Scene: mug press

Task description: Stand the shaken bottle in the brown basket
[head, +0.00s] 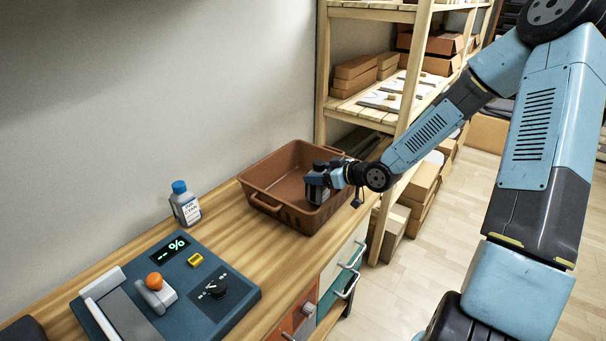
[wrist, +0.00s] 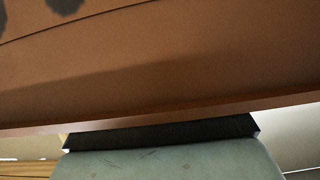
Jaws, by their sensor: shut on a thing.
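The brown basket (head: 262,204) stands on the wooden counter in the head view, open at the top. My gripper (head: 319,182) is at the basket's right side, over its inside. It is shut on a grey bottle (head: 315,193), mostly hidden by the fingers, with dark parts above. I cannot tell whether the bottle touches the basket floor. In the wrist view, brown basket surface (wrist: 160,65) fills the upper part.
A second grey bottle (head: 186,206) with a blue cap and white label stands left of the basket. A blue-grey device (head: 215,267) with a display, a knob and an orange-tipped lever lies in front. A wooden shelf (head: 352,117) with boxes stands behind.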

